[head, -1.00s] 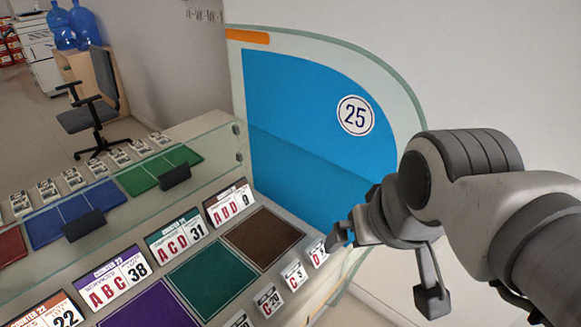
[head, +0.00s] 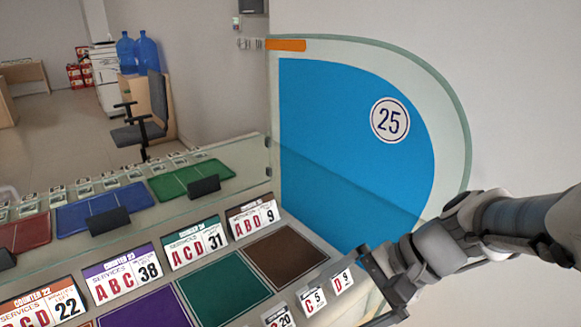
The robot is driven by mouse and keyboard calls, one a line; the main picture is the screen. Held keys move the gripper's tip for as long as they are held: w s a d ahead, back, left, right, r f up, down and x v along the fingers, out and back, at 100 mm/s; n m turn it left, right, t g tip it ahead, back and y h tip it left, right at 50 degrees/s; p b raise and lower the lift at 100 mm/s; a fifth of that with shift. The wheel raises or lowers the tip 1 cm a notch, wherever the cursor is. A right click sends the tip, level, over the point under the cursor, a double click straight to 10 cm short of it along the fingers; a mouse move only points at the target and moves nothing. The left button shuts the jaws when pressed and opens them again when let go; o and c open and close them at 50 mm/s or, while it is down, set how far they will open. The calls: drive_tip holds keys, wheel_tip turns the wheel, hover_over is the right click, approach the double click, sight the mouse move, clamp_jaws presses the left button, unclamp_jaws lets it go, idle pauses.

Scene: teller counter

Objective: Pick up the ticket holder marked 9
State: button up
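The small white ticket holder marked D 9 (head: 342,280) stands on the counter's front strip, at the right end of a row of similar holders. My gripper (head: 374,285) is just right of it in the head view. Its fingers look spread apart, with nothing seen between them. A narrow gap shows between the gripper and the holder, though depth is hard to judge.
Ticket holders marked C 5 (head: 312,301) and 20 (head: 278,317) stand left of it. A larger sign reading ABD 9 (head: 252,217) stands behind the brown mat (head: 287,255). A blue panel marked 25 (head: 340,150) rises at the counter's right end.

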drive_tip(key=w+d+f+m+t+y+b, duration=0.2)
drive_tip(key=w+d+f+m+t+b, duration=0.3)
drive_tip(key=f+m, duration=0.4)
drive_tip(key=m+t+h+b, duration=0.2)
drive_tip(key=m+t, duration=0.2)
drive_tip(key=m, duration=0.6)
approach(341, 276)
drive_tip(key=b+x, duration=0.1)
drive_tip(key=x, duration=0.1)
drive_tip(key=b+x, duration=0.1)
drive_tip(key=x, duration=0.2)
drive_tip(key=shift+s+a+f+b, duration=0.1)
drive_tip(key=shift+f+b, duration=0.2)
drive_tip(key=shift+b, duration=0.1)
drive_tip(key=shift+r+b+x, duration=0.1)
drive_tip(key=shift+b+x, duration=0.45)
drive_tip(key=shift+x, duration=1.05)
drive_tip(key=shift+r+b+x, duration=0.15)
drive_tip(key=shift+b+x, duration=0.35)
drive_tip(key=shift+x, duration=1.1)
drive_tip(key=shift+r, duration=0.15)
drive_tip(key=c, duration=1.2)
